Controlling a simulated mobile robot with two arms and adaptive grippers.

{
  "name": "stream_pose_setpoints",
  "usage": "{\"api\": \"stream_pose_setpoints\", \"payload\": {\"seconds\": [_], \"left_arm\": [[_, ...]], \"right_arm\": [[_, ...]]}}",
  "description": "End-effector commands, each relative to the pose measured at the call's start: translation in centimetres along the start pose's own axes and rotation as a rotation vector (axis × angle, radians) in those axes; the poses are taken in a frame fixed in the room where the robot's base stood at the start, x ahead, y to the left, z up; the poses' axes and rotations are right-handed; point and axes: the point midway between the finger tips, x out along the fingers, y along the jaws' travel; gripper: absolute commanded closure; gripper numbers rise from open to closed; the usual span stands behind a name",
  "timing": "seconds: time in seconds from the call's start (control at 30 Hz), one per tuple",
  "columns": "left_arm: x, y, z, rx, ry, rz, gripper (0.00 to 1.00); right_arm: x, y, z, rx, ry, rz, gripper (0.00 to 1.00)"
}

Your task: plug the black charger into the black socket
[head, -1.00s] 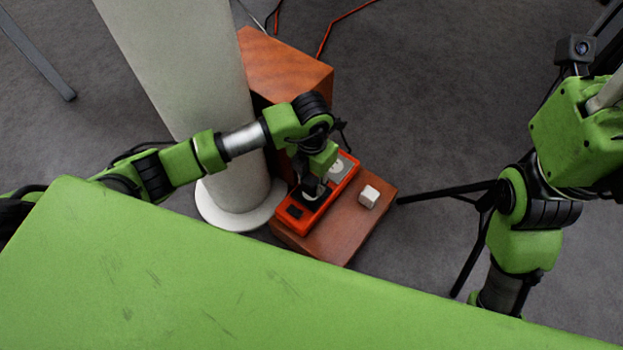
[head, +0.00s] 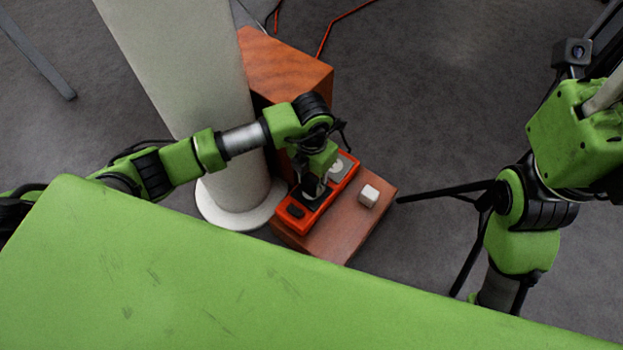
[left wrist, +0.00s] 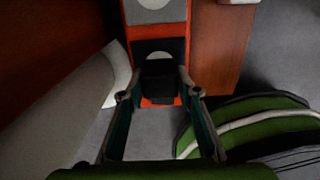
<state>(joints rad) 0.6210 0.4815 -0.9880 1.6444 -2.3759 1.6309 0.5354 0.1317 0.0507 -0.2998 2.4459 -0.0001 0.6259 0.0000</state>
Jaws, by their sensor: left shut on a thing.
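The orange power strip (head: 335,198) lies on the lower wooden step. Its black socket (head: 319,198) is partly hidden under my left gripper (head: 314,188). In the left wrist view the black socket (left wrist: 146,47) shows as a dark panel with a pale round face. My left gripper (left wrist: 157,94) is shut on the black charger (left wrist: 160,84), a dark block between its fingertips. The charger overlaps the near edge of the round face in that view. I cannot tell whether the charger touches the socket. My right gripper is out of view.
A white cube-shaped charger (head: 369,195) sits on the wooden step (head: 348,232), right of the strip. A grey socket (head: 341,168) is at the strip's far end, and a black switch (head: 296,211) at its near end. A thick white column (head: 190,75) stands close on the left.

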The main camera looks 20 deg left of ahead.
Motion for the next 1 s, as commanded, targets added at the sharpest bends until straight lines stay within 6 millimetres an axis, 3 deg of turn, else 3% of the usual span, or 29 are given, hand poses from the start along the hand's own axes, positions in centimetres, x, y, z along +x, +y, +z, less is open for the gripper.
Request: {"api": "stream_pose_setpoints", "payload": {"seconds": [0.5, 0.53, 0.6, 1.0], "left_arm": [[1.1, 0.03, 0.0, 0.0, 0.0, 0.001, 0.88], [1.04, 0.03, 0.01, 0.0, 0.0, 0.001, 0.64], [1.01, 0.03, 0.0, 0.0, 0.0, 0.001, 0.5], [0.58, 0.02, 0.06, 0.0, -0.001, 0.0, 0.5]], "right_arm": [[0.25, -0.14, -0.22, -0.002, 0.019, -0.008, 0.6], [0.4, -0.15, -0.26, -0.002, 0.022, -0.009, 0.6], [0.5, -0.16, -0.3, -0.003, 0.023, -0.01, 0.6], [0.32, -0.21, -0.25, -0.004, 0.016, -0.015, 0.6]]}}
